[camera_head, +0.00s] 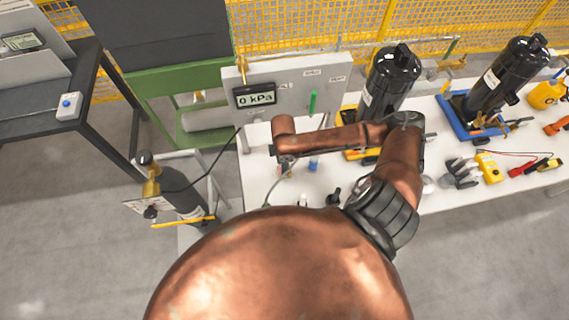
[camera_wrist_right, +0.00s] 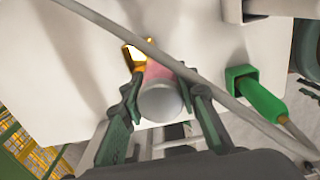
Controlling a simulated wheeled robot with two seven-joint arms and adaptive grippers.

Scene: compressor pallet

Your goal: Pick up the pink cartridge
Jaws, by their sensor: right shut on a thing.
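The pink cartridge (camera_wrist_right: 159,93) shows in the right wrist view, with a rounded silver-grey end toward the camera and a pink body behind it. My right gripper (camera_wrist_right: 160,90) has one dark green finger on each side of it and is shut on it. Its far end and a brass-coloured piece (camera_wrist_right: 134,52) lie close to the white panel. In the head view my right gripper (camera_head: 287,165) is at the left end of the white bench, below the gauge panel; the cartridge cannot be made out there. My left gripper is not in view.
A blue cylinder (camera_head: 314,163) stands near my right gripper. The gauge panel (camera_head: 290,78) reads 0 kPa.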

